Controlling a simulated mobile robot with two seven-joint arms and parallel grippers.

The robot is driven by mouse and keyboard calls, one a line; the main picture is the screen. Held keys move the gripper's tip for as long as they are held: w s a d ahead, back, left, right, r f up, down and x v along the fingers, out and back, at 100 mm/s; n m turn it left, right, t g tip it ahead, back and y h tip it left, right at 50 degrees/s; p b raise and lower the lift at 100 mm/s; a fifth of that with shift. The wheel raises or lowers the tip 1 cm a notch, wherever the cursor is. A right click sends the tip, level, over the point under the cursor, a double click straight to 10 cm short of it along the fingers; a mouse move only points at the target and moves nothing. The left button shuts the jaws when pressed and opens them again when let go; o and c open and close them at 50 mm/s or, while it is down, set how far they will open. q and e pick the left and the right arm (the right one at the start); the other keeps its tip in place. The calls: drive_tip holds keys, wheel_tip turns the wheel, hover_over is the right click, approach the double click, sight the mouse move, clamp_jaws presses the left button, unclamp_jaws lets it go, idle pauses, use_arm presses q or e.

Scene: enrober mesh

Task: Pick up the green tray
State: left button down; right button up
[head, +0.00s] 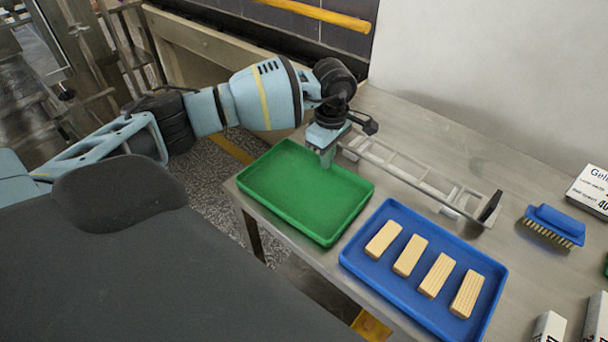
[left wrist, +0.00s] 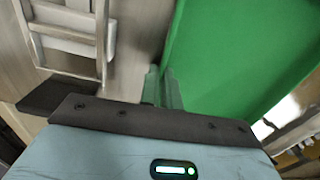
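The green tray (head: 300,185) lies empty on the grey table, along the table's front left edge. My left gripper (head: 327,158) points down at the tray's back right rim. In the left wrist view, my left gripper's fingers (left wrist: 163,88) are close together, one on each side of the rim of the green tray (left wrist: 235,55). They look shut on that rim. The tray seems flat, and I see no clear gap under it. My right gripper is in neither view.
A blue tray (head: 376,284) with several tan wafer blocks stands just right of the green tray. Behind both lies a pale ladder-like frame (head: 410,174), close to the gripper.

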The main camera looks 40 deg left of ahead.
use_arm(q)
drive_tip(key=shift+r, duration=0.1)
idle(0.3)
drive_tip(key=shift+r, duration=0.5)
wheel_tip(320, 180, up, 2)
drive_tip(key=shift+r, duration=0.1)
drive_tip(key=s+d, duration=0.3)
drive_tip(key=s, duration=0.1)
drive_tip(key=s+d+r, duration=0.1)
drive_tip(key=s+d, duration=0.1)
drive_tip(key=s, duration=0.2)
drive_tip(key=s+d, duration=0.3)
drive_tip(key=shift+s+d+r+b, duration=0.25)
drive_tip(key=shift+s+d+b, duration=0.1)
drive_tip(key=shift+s, duration=0.05)
drive_tip(key=shift+s+d+r, duration=0.1)
drive_tip(key=shift+s+d, duration=0.3)
drive_tip(key=shift+s, duration=0.15)
drive_tip(key=shift+s, duration=0.1)
